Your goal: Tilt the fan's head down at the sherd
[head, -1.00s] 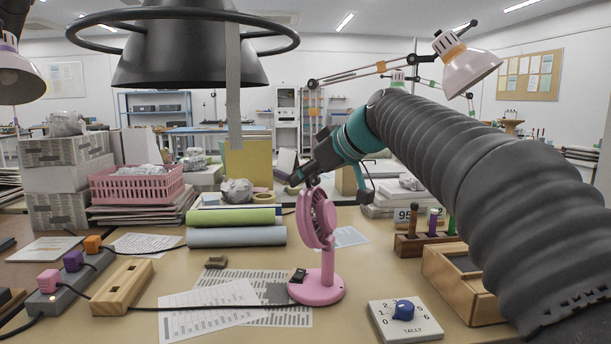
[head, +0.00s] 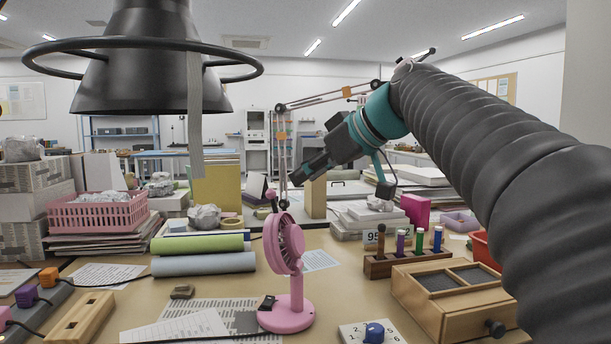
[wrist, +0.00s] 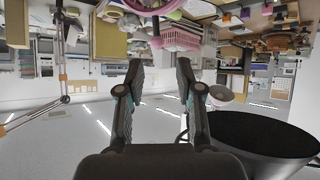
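The pink fan (head: 285,250) stands upright on its round base on the table in the head view. Its caged head is turned mostly edge-on, and a small pink knob sits at its top. My gripper (head: 296,180) is just above and to the right of the fan's top, apparently apart from it. In the wrist view, upside down, my gripper (wrist: 160,72) has its two fingers spread with nothing between them. A pink knob (wrist: 156,42) shows beyond the fingers, with part of the pink fan cage at the top edge. A small brown lump, perhaps the sherd (head: 182,292), lies left of the fan.
A large black lamp-like hood (head: 150,60) with a ring hangs at upper left. A wooden box (head: 450,300), a marker rack (head: 405,262) and a dial block (head: 372,333) stand to the right. Printed sheets cover the tabletop by the fan.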

